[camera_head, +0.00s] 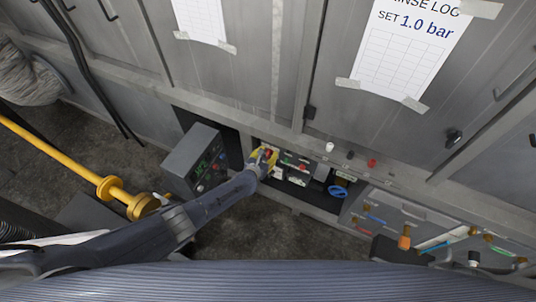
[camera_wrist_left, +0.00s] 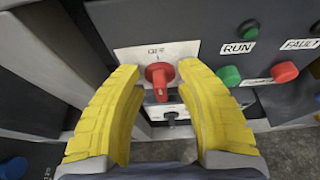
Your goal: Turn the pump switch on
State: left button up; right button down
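The pump switch is a red rotary knob (camera_wrist_left: 159,78) on a white plate (camera_wrist_left: 136,56) in the left wrist view, with lettering above it that I cannot read surely. The knob's handle points down in that view. My left gripper (camera_wrist_left: 160,110) is open, its yellow fingers on both sides of the knob with gaps between. In the head view the left gripper (camera_head: 264,157) is at the control panel, and the red knob (camera_head: 267,153) shows small between its fingers. My right gripper is in neither view.
Beside the knob are a green RUN button (camera_wrist_left: 229,75) and a red button (camera_wrist_left: 284,72). A small black switch (camera_wrist_left: 170,117) sits below it.

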pick_arm(q)
jog(key=shift+o, duration=0.3)
grip_shut()
jog(key=shift+s, duration=0.1)
jog(key=shift+d+f+m+t+y, duration=0.1)
jog(key=shift+d+m+t+y, duration=0.15)
jog(key=shift+m+y, duration=0.7)
jog(key=shift+m+t+y, duration=0.45)
jog(key=shift+m+t, duration=0.1)
jog(key=shift+m, duration=0.8)
jog(key=shift+c, duration=0.3)
grip_release()
